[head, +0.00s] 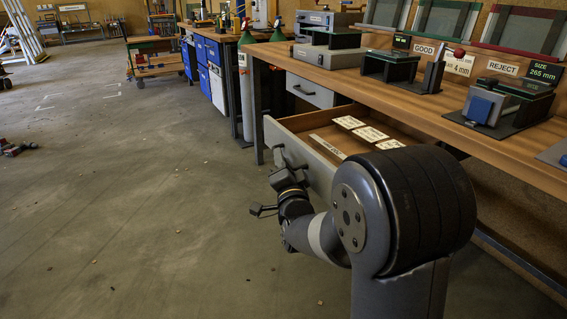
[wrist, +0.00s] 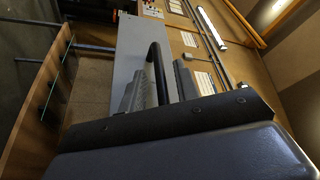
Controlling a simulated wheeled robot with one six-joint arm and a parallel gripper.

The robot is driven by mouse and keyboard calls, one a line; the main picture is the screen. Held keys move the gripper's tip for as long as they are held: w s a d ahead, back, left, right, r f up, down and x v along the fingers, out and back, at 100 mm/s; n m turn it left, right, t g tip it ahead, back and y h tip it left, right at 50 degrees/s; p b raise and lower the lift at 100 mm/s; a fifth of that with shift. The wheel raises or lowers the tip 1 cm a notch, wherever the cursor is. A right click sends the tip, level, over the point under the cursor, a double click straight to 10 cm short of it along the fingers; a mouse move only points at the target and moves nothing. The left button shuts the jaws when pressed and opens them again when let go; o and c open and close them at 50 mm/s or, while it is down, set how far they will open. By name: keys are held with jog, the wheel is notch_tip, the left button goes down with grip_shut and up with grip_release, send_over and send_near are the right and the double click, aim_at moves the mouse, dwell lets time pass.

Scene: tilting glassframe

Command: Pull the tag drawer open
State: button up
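The tag drawer (head: 322,152) stands pulled out from under the wooden bench in the head view. White tags (head: 368,134) lie on its wooden bottom. Its grey front also fills the middle of the wrist view (wrist: 130,45). The dark bar handle (wrist: 158,72) stands between the two fingers of my gripper (wrist: 158,88) in the wrist view. The fingers look parted, with a narrow gap to the handle. In the head view my gripper (head: 285,163) is at the drawer front, and my arm hides part of the drawer's right side.
A second, closed drawer (head: 311,90) sits under the bench further back. The bench top (head: 430,98) carries gauges, a grey box (head: 327,56) and signs. The floor to the left is mostly clear.

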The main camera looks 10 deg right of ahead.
jog(key=v, duration=1.1)
jog(key=shift+p, duration=0.4)
jog(key=shift+w, duration=0.15)
jog(key=x, duration=1)
jog(key=shift+w+r+b, duration=0.1)
jog(key=shift+w+b, duration=0.25)
jog(key=shift+w, duration=0.05)
